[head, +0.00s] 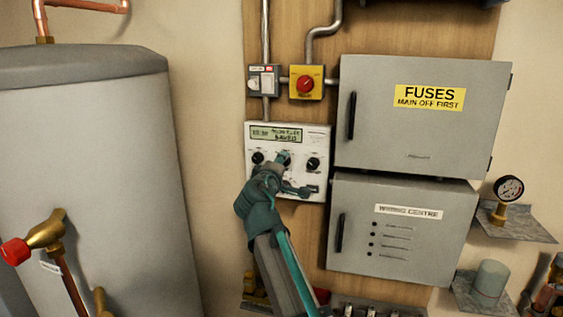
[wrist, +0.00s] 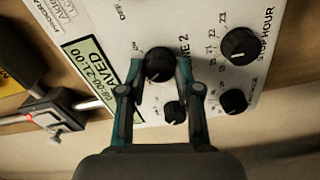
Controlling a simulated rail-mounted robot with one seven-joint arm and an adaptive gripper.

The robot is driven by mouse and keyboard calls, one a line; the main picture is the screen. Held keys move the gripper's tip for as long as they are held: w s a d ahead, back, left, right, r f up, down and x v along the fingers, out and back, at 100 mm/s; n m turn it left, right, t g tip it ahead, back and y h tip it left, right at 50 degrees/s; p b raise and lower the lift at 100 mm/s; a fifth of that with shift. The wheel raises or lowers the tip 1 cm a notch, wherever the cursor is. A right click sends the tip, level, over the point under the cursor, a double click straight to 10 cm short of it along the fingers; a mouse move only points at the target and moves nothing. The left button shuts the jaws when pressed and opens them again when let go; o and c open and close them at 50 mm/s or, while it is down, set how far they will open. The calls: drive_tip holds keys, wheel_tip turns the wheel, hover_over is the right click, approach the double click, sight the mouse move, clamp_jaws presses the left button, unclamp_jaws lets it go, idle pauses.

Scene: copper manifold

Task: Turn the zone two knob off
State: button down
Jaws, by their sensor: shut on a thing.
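The zone two knob (wrist: 158,62) is a round black knob on the white control panel (head: 290,131). In the wrist view part of its label, ending in "NE 2", shows beside it. My gripper (wrist: 160,70) has one finger on each side of this knob and is shut on it. The knob's pointer setting cannot be read clearly.
Black knobs flank it at left (head: 257,157) and right (head: 313,164); smaller ones sit below. The panel has a green display (head: 276,134). Above are a grey switch (head: 263,80) and a red rotary switch (head: 305,84). Grey fuse (head: 420,125) and wiring (head: 400,250) boxes stand close at right.

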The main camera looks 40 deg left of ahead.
drive_tip(key=shift+n+p, duration=0.45)
drive_tip(key=shift+n, duration=0.85)
drive_tip(key=c, duration=0.8)
unclamp_jaws()
drive_tip(key=v, duration=1.2)
